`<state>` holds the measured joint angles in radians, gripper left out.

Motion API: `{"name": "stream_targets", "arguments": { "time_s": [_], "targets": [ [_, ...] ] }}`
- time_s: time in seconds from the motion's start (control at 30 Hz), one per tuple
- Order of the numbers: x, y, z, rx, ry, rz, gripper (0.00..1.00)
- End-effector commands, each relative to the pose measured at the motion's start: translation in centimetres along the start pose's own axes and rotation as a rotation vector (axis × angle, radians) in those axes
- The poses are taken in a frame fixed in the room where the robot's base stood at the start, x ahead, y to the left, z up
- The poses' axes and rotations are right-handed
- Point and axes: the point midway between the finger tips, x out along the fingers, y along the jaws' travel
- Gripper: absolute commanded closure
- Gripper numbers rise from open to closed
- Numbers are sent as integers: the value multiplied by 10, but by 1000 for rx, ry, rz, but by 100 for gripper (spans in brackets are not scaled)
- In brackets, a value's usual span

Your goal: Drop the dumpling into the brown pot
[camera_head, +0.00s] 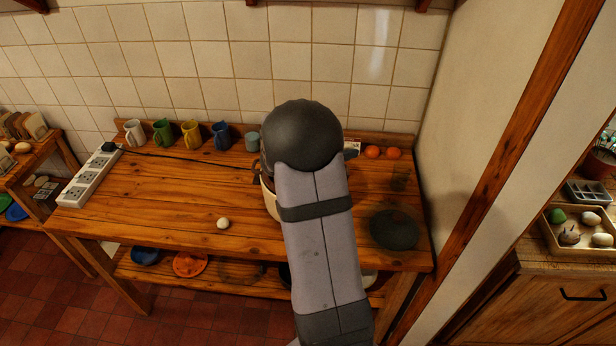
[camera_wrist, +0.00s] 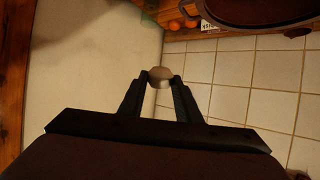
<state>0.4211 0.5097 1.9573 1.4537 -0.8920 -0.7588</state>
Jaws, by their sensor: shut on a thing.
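My gripper (camera_wrist: 161,78) is shut on the dumpling (camera_wrist: 160,74), a small pale rounded thing pinched between the two fingertips in the wrist view. Both are hidden behind my arm in the head view. A brown pot (camera_wrist: 262,23) shows in part at the upper right of the wrist view, with its oval rim and a side handle. The dumpling appears apart from it there. In the head view, a cream-sided vessel with a brown upper part (camera_head: 269,196) stands on the table, mostly hidden by my arm; I cannot tell its inside.
A small whitish round thing (camera_head: 222,223) lies on the wooden table (camera_head: 160,205). Several mugs (camera_head: 190,133) line the back, with a power strip (camera_head: 90,178) at left. A dark round lid-like thing (camera_head: 394,230) and orange fruit (camera_head: 373,152) are at right, near the wall.

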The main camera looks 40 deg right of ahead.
Motion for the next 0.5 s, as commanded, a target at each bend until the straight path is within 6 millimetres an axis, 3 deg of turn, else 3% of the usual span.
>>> {"name": "stream_targets", "arguments": {
  "time_s": [0.1, 0.2, 0.3, 0.5],
  "targets": [
    [-7, -41, -8, -74, 1, -153, 82],
    [-13, -66, -7, -131, -1, -267, 82],
    [-18, -82, -2, -173, -3, -351, 82],
    [-24, -95, 12, -218, -3, -445, 82]
  ]
}}
